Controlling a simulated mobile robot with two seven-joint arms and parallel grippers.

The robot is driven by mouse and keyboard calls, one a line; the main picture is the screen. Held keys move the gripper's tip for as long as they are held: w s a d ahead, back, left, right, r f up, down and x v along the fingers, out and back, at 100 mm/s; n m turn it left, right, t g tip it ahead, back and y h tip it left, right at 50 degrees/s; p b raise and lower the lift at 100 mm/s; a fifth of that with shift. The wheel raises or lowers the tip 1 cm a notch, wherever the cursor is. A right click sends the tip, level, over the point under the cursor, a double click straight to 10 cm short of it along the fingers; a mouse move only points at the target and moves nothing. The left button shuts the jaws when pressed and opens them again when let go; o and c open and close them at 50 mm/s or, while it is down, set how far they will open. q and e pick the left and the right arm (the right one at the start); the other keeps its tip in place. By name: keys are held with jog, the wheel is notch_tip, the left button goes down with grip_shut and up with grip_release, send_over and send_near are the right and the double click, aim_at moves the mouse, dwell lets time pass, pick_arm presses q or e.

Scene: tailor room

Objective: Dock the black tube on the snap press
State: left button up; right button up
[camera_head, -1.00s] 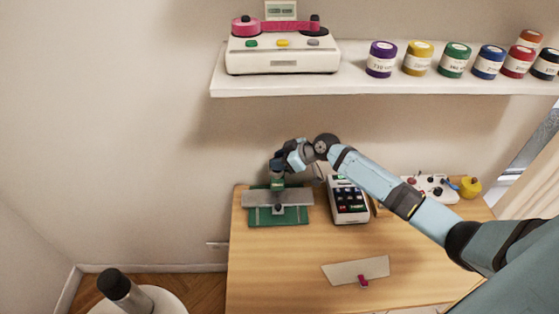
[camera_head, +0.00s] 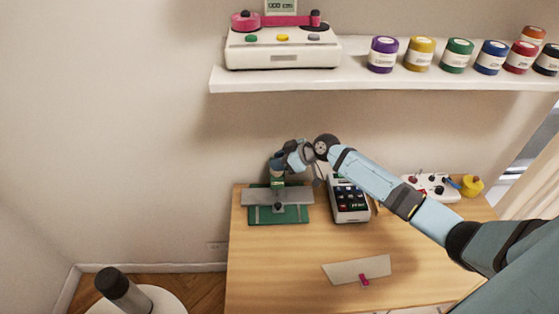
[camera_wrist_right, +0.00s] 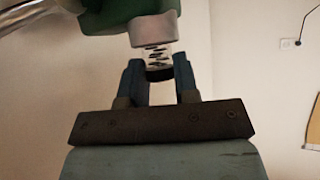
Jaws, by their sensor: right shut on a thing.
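The snap press (camera_head: 295,214) stands at the back left of the table, with a green base and a grey plate across it. My right gripper (camera_head: 278,169) is at the top of the press. In the right wrist view, my right gripper (camera_wrist_right: 158,76) is shut on the black tube (camera_wrist_right: 157,57), a small clear cylinder with black marks and a dark end. The tube's other end meets a grey cylinder on the press's green head (camera_wrist_right: 110,14); whether it is seated there I cannot tell. The tube cannot be made out in the head view. My left gripper is not in view.
A keypad device (camera_head: 348,200) stands right of the press, close to my right arm. A control box (camera_head: 432,186) and yellow spool (camera_head: 472,186) are farther right. A grey sheet (camera_head: 357,270) lies at the front. A shelf (camera_head: 400,85) with several jars hangs above.

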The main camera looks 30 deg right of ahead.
jog(key=o, duration=0.6)
jog(key=shift+p+v, duration=1.75)
jog(key=shift+v, duration=3.75)
jog(key=s+a+f+m+t+h, duration=0.1)
jog(key=s+a+f+m+h, duration=0.15)
jog(key=s+a+f, duration=0.95)
jog(key=s+a+m, duration=0.1)
jog(key=s+a, duration=0.1)
jog(key=s, duration=0.2)
jog(key=s+a+f+m+t+h, duration=0.1)
jog(key=s+a, duration=0.1)
jog(key=s, duration=0.3)
jog(key=s+a+f+m+h, duration=0.1)
jog(key=s+a, duration=0.1)
jog(key=s, duration=0.3)
jog(key=shift+s+a+f+t, duration=0.15)
jog(key=shift+f+t, duration=0.1)
jog(key=shift+t, duration=0.15)
